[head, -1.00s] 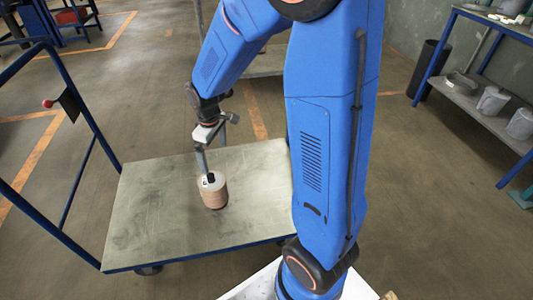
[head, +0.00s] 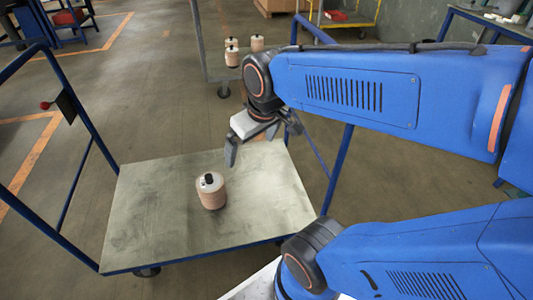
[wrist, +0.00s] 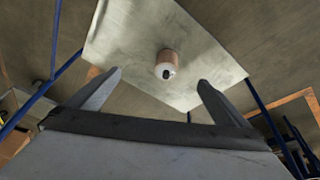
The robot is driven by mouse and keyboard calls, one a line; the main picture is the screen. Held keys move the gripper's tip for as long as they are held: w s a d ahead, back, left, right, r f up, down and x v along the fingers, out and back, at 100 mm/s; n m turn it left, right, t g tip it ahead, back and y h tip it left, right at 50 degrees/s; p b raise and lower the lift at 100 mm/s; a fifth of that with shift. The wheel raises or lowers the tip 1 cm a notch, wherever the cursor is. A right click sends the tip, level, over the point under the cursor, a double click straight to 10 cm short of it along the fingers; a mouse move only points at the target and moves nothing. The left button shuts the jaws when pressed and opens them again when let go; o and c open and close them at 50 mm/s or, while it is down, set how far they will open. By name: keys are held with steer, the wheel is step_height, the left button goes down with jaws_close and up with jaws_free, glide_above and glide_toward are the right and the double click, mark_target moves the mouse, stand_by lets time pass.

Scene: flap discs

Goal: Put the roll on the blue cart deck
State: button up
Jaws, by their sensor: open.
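The roll (head: 211,191), a tan cylinder with a pale top and a dark centre, stands upright on the blue cart deck (head: 150,220). The deck is a grey-green plate with blue edges and blue rails. My gripper (head: 246,158) is above the deck's back part, up and to the right of the roll, apart from it. In the wrist view the roll (wrist: 167,62) shows beyond my two spread fingers (wrist: 155,82), with nothing between them. The deck (wrist: 120,40) surrounds the roll there.
Several similar rolls (head: 232,52) stand on another cart at the back. A blue rail (head: 75,110) rises at the deck's left end, another at its right behind my arm. Most of the deck around the roll is bare.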

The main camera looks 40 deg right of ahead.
steer(key=s+r+m, duration=0.1)
steer(key=s, duration=0.5)
steer(key=shift+d+m+t, duration=0.3)
steer(key=shift+t, duration=0.1)
steer(key=shift+r, duration=0.1)
